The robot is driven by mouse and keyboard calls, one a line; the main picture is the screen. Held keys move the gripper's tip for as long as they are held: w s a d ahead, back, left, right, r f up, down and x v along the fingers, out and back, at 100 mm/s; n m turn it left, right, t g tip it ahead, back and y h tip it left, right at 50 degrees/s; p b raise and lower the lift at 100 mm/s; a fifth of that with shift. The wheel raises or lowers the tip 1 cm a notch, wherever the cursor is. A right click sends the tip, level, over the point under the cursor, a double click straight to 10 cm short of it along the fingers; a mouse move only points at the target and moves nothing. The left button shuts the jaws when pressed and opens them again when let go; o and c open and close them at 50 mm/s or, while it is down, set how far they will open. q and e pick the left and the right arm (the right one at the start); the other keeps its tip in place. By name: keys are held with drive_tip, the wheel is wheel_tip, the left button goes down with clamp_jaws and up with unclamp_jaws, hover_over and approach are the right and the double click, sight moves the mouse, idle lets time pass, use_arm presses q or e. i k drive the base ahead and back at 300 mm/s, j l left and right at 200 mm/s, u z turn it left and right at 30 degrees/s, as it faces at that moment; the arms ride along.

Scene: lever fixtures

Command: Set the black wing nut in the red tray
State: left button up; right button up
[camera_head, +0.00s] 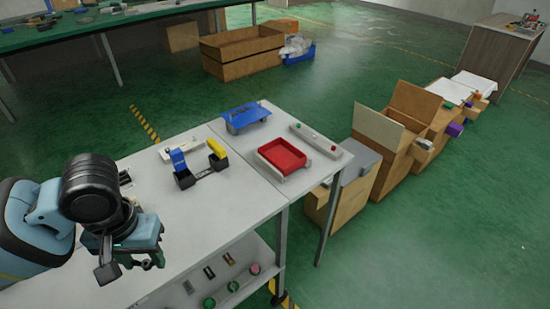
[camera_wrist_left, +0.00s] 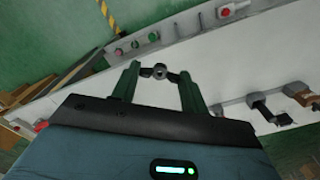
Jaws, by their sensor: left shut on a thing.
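The black wing nut (camera_wrist_left: 160,72) is between the fingertips of my left gripper (camera_wrist_left: 158,76) in the left wrist view, with a round hub and dark wings. My left gripper (camera_head: 130,264) is shut on it. In the head view the gripper is at the lower left, over the near part of the table, and I cannot make out the nut there. The red tray (camera_head: 284,155) sits on the far right part of the table, well away from the gripper. It looks empty.
A fixture with blue and yellow levers (camera_head: 200,170) stands mid-table between gripper and tray. A blue fixture (camera_head: 245,116) and a grey button bar (camera_head: 315,140) flank the tray. The table (camera_head: 225,207) is clear in front. A lower shelf (camera_head: 235,275) holds several buttons and switches.

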sight(282, 159)
drive_tip(key=i+l+z, duration=0.1)
drive_tip(key=i+z, duration=0.35)
drive_tip(key=z, duration=0.25)
drive_tip(key=i+z, duration=0.25)
drive_tip(key=z, duration=0.15)
